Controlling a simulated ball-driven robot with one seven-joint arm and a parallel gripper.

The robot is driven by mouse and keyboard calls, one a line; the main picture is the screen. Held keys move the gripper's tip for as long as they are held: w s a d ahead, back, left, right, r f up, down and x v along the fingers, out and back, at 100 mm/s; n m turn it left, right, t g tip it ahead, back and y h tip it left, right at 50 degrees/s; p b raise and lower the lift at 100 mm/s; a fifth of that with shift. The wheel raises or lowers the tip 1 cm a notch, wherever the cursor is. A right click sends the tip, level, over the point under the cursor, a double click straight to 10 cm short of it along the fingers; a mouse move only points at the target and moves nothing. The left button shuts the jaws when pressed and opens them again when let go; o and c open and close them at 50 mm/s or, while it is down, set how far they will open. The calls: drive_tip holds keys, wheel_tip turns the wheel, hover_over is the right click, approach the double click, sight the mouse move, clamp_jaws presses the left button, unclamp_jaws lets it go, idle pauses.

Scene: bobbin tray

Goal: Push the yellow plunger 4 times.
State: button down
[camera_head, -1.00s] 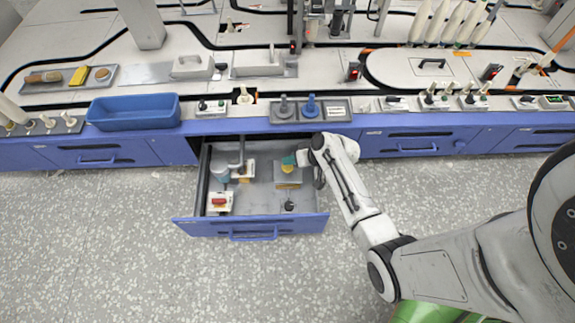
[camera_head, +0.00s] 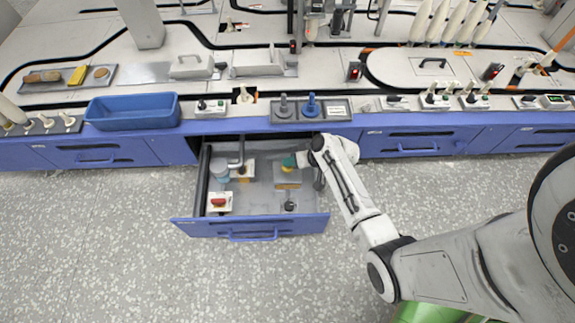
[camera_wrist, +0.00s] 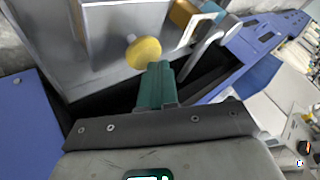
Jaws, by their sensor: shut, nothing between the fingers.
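The yellow plunger (camera_head: 287,169) has a round yellow head and stands on a box-shaped base (camera_head: 288,182) inside the open blue drawer. In the wrist view, its yellow head (camera_wrist: 143,53) is just beyond the tips of my green fingers. My gripper (camera_head: 290,161) is shut and empty, with its fingers together. It also shows in the wrist view (camera_wrist: 158,68). The fingertips overlap the edge of the yellow head in the picture. I cannot tell whether they touch it or whether the plunger is pressed down.
The drawer (camera_head: 250,229) also holds a red-topped switch box (camera_head: 219,202), a bent grey tap-like part (camera_head: 238,162) and a small dark knob (camera_head: 290,205). A blue bin (camera_head: 133,112) and a joystick panel (camera_head: 336,110) are on the bench above. The floor in front is clear.

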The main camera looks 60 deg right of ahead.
drive_tip(key=shift+f+b, duration=0.6)
drive_tip(key=shift+f, duration=0.25)
idle(0.6)
drive_tip(key=shift+r, duration=0.1)
drive_tip(key=shift+r+p, duration=1.35)
wheel_tip(320, 180, up, 5)
drive_tip(key=p, duration=0.4)
drive_tip(key=shift+r+p, duration=0.1)
drive_tip(key=shift+p, duration=0.3)
idle(1.9)
wheel_tip(320, 180, up, 4)
drive_tip(key=shift+f, duration=0.15)
